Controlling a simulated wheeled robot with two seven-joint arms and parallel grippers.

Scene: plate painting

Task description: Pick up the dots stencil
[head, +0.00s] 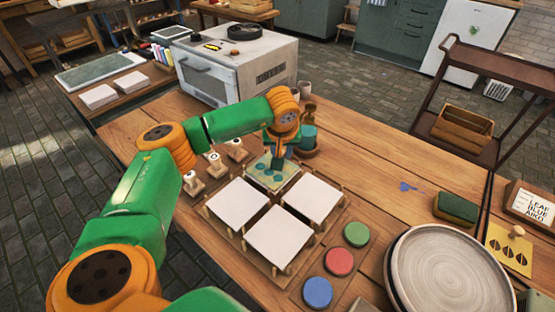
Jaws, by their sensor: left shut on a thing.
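The dots stencil (265,180), a pale sheet with teal dots, is at the back of a wooden rack of white square tiles (310,198). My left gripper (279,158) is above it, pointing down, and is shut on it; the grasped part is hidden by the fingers. I cannot tell whether the sheet is lifted or resting. My right gripper is not in view.
Wooden stamps (214,165) stand left of the rack. Stacked plates (450,270), a yellow leaf stencil (508,252) and a lettered card (532,206) are at right. A kiln-like box (235,75) stands behind.

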